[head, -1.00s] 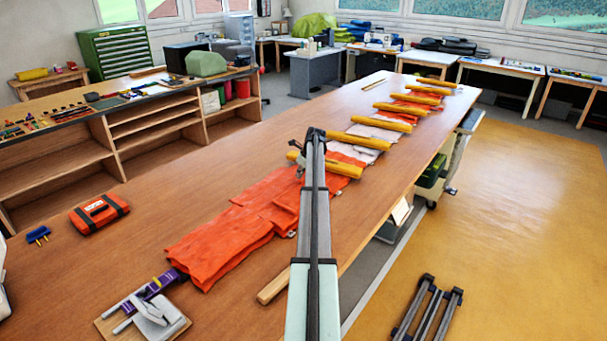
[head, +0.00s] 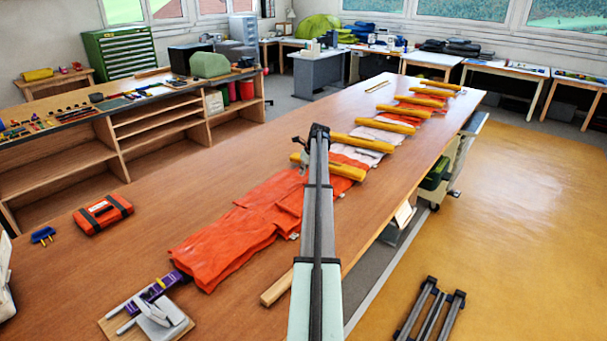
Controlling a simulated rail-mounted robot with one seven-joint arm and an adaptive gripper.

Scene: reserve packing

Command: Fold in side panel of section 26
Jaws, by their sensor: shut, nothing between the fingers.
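A long strip of orange and white fabric (head: 235,241) lies along the wooden table, its near end wide and orange. No section number is readable, so I cannot tell which part is section 26. Several yellow bars lie across the strip; the nearest bar (head: 345,172) is beside my arm. My gripper (head: 304,169) shows small and partly hidden behind my arm, at the fabric near this nearest bar. It is shut and holds nothing. I cannot tell whether it touches the fabric. My arm covers part of the fabric's right edge.
The long table (head: 190,212) has bare wood left of the fabric. An orange case (head: 103,214), a small blue item (head: 42,236) and a clamp-like device on a board (head: 150,313) lie at the near left. A wooden stick (head: 277,288) lies near the right edge.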

